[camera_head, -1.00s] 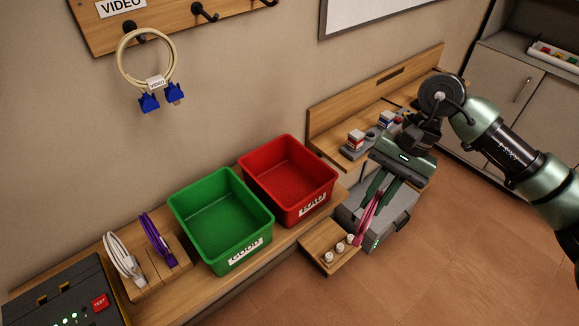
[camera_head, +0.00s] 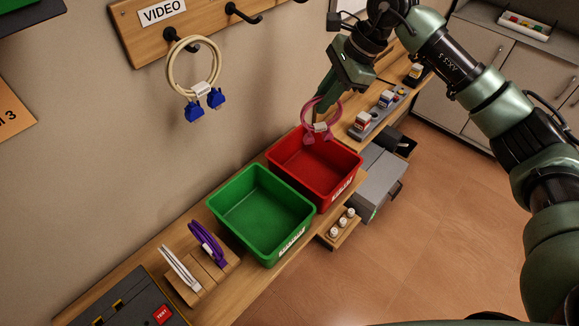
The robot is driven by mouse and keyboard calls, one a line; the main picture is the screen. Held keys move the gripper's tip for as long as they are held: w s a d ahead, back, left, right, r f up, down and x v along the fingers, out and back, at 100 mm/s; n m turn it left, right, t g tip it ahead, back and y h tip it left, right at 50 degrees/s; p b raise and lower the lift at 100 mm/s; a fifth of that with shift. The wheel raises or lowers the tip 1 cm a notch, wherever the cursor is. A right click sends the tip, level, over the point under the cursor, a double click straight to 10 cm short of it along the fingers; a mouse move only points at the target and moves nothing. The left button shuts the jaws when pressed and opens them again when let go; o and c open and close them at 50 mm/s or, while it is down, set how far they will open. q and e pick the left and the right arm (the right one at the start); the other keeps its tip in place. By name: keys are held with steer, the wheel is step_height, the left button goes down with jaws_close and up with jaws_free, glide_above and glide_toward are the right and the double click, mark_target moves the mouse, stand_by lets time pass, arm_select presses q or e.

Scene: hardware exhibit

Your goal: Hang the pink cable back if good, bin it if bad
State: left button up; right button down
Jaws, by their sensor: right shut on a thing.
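The pink cable (camera_head: 307,121) is a coiled loop with pink connectors and a white tag. It hangs from my right gripper (camera_head: 320,100), which is shut on it. The cable's connectors are over the red bin (camera_head: 347,190), at about its back rim. In this view I cannot tell how high above the bin they are. The green bin (camera_head: 262,215) stands just left of the red one, and both look empty. A hook board (camera_head: 205,22) on the wall carries a VIDEO label, with a cream cable (camera_head: 172,68) with blue plugs on one hook. My left gripper is out of view.
A wooden holder (camera_head: 215,272) with a white cable (camera_head: 180,268) and a purple cable (camera_head: 207,243) stands left of the bins, beside a tester box (camera_head: 125,303) with a red TEST button. Several small bottles stand on a small wooden shelf (camera_head: 345,238). Open floor lies right.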

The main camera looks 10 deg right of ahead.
steer(key=shift+d+f, duration=0.1)
steer(key=shift+f, duration=0.1)
steer(key=shift+s+d+f+b, duration=0.25)
steer(key=shift+d+f+b, duration=0.3)
steer(key=shift+d+f, duration=0.45)
steer(key=shift+b+x, duration=0.4)
steer(key=shift+x, duration=0.7)
steer(key=shift+a+f, duration=0.15)
steer(key=shift+f, duration=0.6)
steer(key=c, duration=1.3)
jaws_free()
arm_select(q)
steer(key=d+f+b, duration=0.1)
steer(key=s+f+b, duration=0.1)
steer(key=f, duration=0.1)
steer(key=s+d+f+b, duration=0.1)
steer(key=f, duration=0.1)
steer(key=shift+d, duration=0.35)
arm_select(e)
glide_toward(322, 125)
